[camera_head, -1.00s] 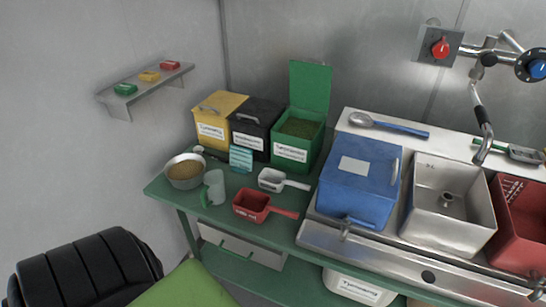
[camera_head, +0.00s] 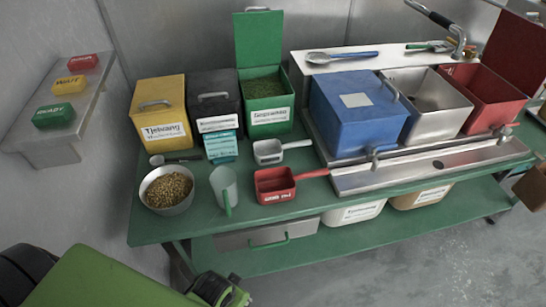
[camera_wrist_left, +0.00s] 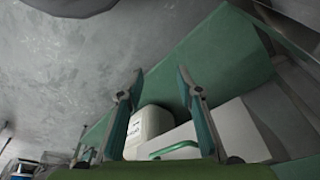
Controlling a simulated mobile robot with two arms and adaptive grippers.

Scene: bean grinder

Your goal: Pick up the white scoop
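The white scoop (camera_head: 270,151) lies on the green table, its handle pointing right. It sits in front of the green bin and behind the red scoop (camera_head: 278,184). My left gripper (camera_wrist_left: 158,88) shows in the left wrist view with its two fingers apart and nothing between them. That view looks past the fingers at the underside of the table area, with a white container (camera_wrist_left: 150,122) beyond them. The white scoop does not show there. In the head view only part of my green left arm is seen at the bottom left, well away from the scoop. My right gripper is not in view.
A bowl of grain (camera_head: 167,190) and a clear cup with a green handle (camera_head: 225,188) stand left of the scoops. Behind are yellow (camera_head: 160,115), black (camera_head: 213,105) and green bins (camera_head: 267,108). A blue bin (camera_head: 355,118) stands to the right. Floor in front is clear.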

